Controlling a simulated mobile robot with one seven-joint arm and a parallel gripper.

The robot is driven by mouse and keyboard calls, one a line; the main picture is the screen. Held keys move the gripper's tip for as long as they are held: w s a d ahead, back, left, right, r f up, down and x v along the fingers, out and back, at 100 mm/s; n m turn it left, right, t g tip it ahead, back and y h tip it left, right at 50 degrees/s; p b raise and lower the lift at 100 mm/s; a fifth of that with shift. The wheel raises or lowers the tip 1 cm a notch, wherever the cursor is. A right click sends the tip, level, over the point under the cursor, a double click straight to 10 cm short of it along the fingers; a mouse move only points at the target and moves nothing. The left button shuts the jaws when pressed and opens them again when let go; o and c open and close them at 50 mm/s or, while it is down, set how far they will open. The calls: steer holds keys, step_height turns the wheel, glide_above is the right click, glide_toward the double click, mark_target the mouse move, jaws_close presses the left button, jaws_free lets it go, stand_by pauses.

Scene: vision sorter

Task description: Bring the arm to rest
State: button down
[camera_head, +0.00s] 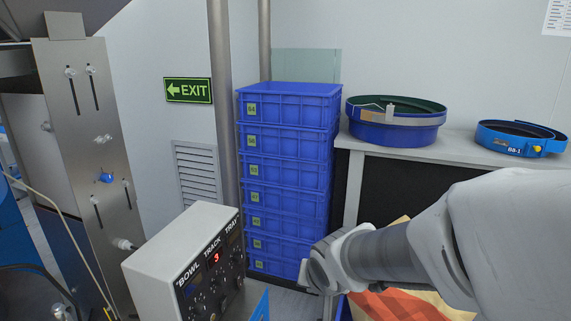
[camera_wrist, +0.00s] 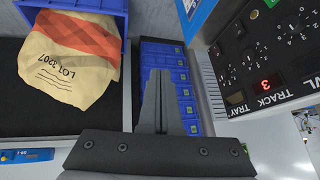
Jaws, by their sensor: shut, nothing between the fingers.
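My arm reaches in from the right in the head view, with its wrist end in front of the lower part of a blue crate stack. The fingers of my gripper do not show clearly there. In the wrist view my gripper (camera_wrist: 156,100) has its two dark fingers together, shut with nothing between them. The fingers point toward the stack of blue crates (camera_wrist: 188,95) and touch nothing that I can see.
Blue crates (camera_head: 285,150) stand stacked by the wall. A control box (camera_head: 185,265) is at the lower left. A paper sack (camera_wrist: 70,60) lies in a blue bin (camera_wrist: 105,6). Bowl feeders (camera_head: 395,133) stand on a grey bench (camera_head: 455,148). A steel machine (camera_head: 90,130) is at the left.

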steer(key=s+d+r+n, duration=0.1)
steer(key=s+d+r, duration=0.2)
steer(key=s, duration=0.2)
steer(key=s+d+r+g, duration=0.1)
steer(key=s+d+r, duration=0.2)
steer(key=s, duration=0.3)
steer(key=s+d+r+n, duration=0.1)
steer(key=s+d+r, duration=0.2)
steer(key=s, duration=0.2)
step_height(320, 180, up, 14)
steer(key=p, duration=1.3)
steer(key=shift+s+a+f+h, duration=0.15)
steer(key=shift+a+f+h, duration=0.1)
steer(key=shift+h, duration=0.15)
